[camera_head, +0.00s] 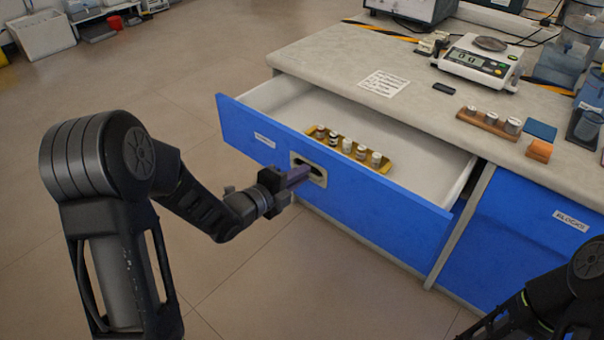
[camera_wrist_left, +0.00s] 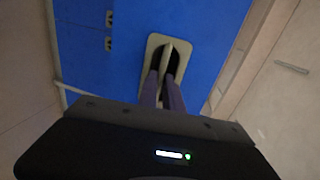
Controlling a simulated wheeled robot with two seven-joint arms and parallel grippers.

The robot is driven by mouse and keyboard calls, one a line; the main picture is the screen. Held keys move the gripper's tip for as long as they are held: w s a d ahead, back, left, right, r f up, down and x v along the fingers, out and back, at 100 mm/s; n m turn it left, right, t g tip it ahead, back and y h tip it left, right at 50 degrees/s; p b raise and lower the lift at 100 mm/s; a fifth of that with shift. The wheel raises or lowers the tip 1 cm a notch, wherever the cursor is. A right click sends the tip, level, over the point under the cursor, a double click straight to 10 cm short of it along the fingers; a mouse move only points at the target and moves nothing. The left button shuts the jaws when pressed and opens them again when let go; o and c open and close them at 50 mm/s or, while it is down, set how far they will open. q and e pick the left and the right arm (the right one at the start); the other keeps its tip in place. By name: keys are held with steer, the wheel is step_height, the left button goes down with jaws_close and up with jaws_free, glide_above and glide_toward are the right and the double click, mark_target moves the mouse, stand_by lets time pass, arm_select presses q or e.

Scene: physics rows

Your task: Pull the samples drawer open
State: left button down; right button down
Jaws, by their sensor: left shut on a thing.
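The blue samples drawer (camera_head: 370,204) stands pulled out from the bench in the head view. Its white interior shows, with a yellow rack (camera_head: 350,150) of several small vials inside, near the front. A small label is on the drawer front, too small to read. My left gripper (camera_head: 306,172) is at the recessed handle (camera_head: 318,178) and shut on it. In the left wrist view the two fingers (camera_wrist_left: 164,82) reach into the pale handle frame (camera_wrist_left: 184,46) and close on its middle bar. My right arm shows at the lower right of the head view; its fingertips cannot be made out.
The blue BLOCKS drawer (camera_head: 535,222) is shut at the right. The benchtop (camera_head: 345,58) holds a digital scale (camera_head: 478,62), a wooden rack (camera_head: 488,122) of weights, an orange block (camera_head: 540,150) and a paper sheet (camera_head: 384,82). The floor (camera_head: 215,65) left of the drawer is clear.

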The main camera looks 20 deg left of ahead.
arm_select(q)
steer(key=c, duration=1.8)
jaws_free()
steer(key=v, duration=0.7)
steer(key=shift+s+a+p, duration=0.15)
steer(key=shift+s+p, duration=0.25)
